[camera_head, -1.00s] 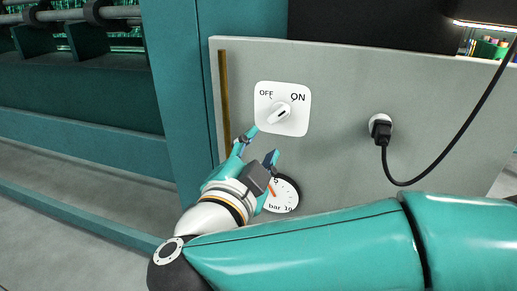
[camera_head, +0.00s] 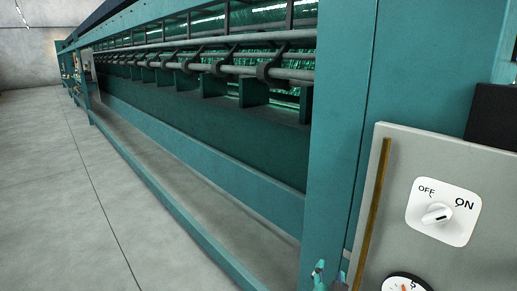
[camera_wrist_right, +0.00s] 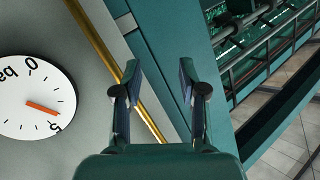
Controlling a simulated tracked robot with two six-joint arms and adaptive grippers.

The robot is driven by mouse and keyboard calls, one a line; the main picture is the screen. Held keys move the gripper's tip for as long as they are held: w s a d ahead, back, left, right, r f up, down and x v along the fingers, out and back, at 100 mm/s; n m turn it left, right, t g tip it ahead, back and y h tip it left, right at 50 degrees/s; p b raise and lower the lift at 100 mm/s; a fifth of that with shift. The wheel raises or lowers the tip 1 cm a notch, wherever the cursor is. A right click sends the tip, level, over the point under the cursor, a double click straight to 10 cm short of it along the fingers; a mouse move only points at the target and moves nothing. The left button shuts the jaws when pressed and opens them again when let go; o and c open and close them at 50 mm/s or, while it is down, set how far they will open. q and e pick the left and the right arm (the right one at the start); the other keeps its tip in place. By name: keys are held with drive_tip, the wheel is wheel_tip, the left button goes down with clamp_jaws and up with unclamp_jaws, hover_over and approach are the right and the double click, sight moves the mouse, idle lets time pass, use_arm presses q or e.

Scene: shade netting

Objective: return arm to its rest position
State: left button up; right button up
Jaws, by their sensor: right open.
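My right gripper (camera_wrist_right: 160,85) is open and empty in the right wrist view, its two fingers apart in front of the panel's edge and the teal frame. In the head view only its fingertips (camera_head: 329,274) show at the bottom edge, left of the grey panel (camera_head: 400,165). The white rotary switch (camera_head: 443,212) is on that panel, its knob pointing toward ON. The gripper is apart from the switch. My left gripper is in no view.
A round pressure gauge (camera_head: 405,284) sits below the switch and shows larger in the right wrist view (camera_wrist_right: 36,97). A brass strip (camera_head: 371,215) runs along the panel's left edge. A long teal machine (camera_head: 215,115) runs back leftward. The grey floor (camera_head: 55,190) at left is clear.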

wheel_tip(320, 180, down, 14)
drive_tip(key=s+a+n+g+y+p, duration=0.1)
drive_tip(key=s+n+g+y, duration=0.1)
drive_tip(key=n+g+y, duration=0.15)
drive_tip(key=s+a+f+n+g+y+p, duration=0.1)
drive_tip(key=s+f+g+y, duration=0.1)
drive_tip(key=s+f+g, duration=0.3)
drive_tip(key=s+a+f+n+g+y+p, duration=0.1)
drive_tip(key=s+f+g, duration=0.5)
drive_tip(key=s+f, duration=0.7)
drive_tip(key=s+a+y, duration=0.1)
drive_tip(key=s+y, duration=0.1)
drive_tip(key=s, duration=0.4)
drive_tip(key=shift+f+n, duration=0.25)
drive_tip(key=shift+n, duration=0.1)
drive_tip(key=shift+w+a, duration=0.1)
